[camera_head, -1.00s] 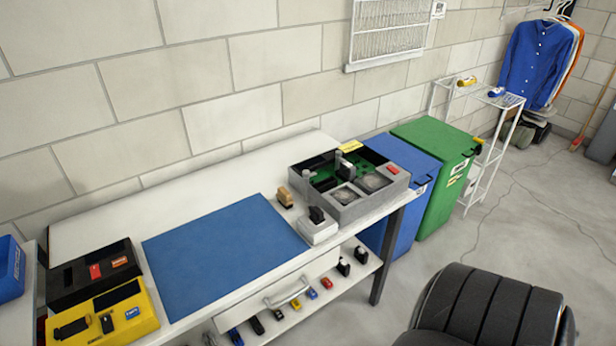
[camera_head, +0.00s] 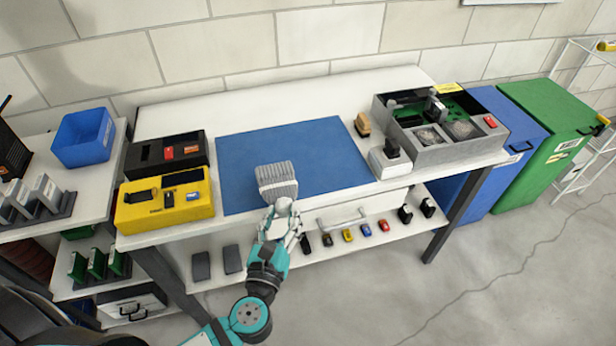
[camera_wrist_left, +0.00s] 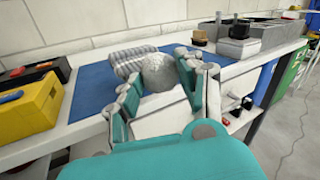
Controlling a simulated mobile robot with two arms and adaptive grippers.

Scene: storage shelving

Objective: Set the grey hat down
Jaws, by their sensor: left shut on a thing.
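The grey hat (camera_head: 277,181) is ribbed and shows at the front part of the blue mat (camera_head: 325,150) in the head view. In the left wrist view the hat (camera_wrist_left: 130,60) has a round grey pompom, which sits between my gripper's fingers. My left gripper (camera_head: 283,208) is shut on the hat from the front side of the table, at the pompom end. I cannot tell whether the hat touches the mat or is just above it. My right gripper is in neither view.
A yellow box (camera_head: 165,215) and a black box (camera_head: 150,150) stand left of the mat. A wood-handled brush (camera_head: 362,124), a white block (camera_head: 388,165) and a grey sorting tray (camera_head: 415,147) stand right. The blue mat is otherwise bare. A lower shelf (camera_head: 330,245) holds small items.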

